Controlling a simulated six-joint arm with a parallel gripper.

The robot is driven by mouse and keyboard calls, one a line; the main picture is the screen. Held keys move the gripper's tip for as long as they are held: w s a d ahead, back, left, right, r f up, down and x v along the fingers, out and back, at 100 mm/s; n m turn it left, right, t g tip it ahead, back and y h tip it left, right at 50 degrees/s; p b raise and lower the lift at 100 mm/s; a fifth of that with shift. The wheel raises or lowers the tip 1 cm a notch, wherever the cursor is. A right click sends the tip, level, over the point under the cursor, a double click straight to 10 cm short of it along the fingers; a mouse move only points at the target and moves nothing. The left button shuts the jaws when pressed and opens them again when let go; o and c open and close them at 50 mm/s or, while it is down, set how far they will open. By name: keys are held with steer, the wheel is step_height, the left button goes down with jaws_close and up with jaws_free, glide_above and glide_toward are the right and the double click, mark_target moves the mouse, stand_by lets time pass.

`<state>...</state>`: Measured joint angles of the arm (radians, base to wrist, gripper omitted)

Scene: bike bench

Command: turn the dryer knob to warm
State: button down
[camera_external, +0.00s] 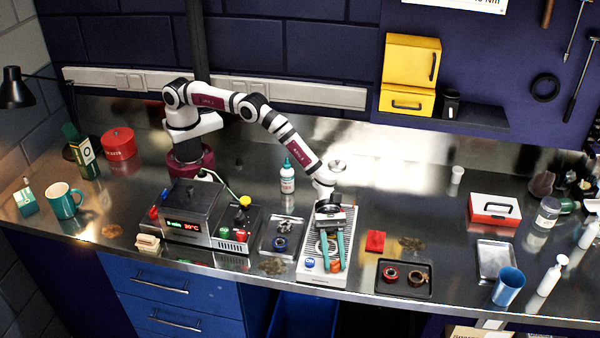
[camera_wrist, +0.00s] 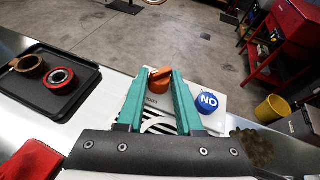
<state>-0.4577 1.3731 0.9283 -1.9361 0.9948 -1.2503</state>
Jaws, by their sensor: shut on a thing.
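The dryer (camera_external: 318,278) is a pale, narrow unit with a ribbed top, standing near the bench's front edge. Its orange knob (camera_wrist: 161,78) sits between the two teal fingertips of my gripper (camera_wrist: 157,82) in the wrist view. My gripper (camera_external: 333,262) reaches down over the front of the dryer in the external view and is shut on the knob. A blue round button (camera_wrist: 208,101) marked "NO" in the picture is beside the right finger, and also shows in the external view (camera_external: 309,263). The lettering near the knob is partly hidden, so its setting cannot be read.
A black tray (camera_external: 405,292) with a red ring and a brown ring is right of the dryer. A red cloth (camera_external: 375,241) lies beside it.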

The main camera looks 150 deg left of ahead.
steer(key=shift+a+m+g+h, duration=0.15)
steer(key=shift+m+g+h, duration=0.15)
steer(key=shift+m+h, duration=0.35)
steer(key=shift+w+h, duration=0.1)
steer(key=shift+h, duration=0.15)
steer(key=c, duration=0.6)
jaws_free()
steer(key=v, duration=1.5)
steer(key=shift+s+a+r, duration=0.2)
steer(key=shift+s+r, duration=0.05)
steer(key=shift+r, duration=0.1)
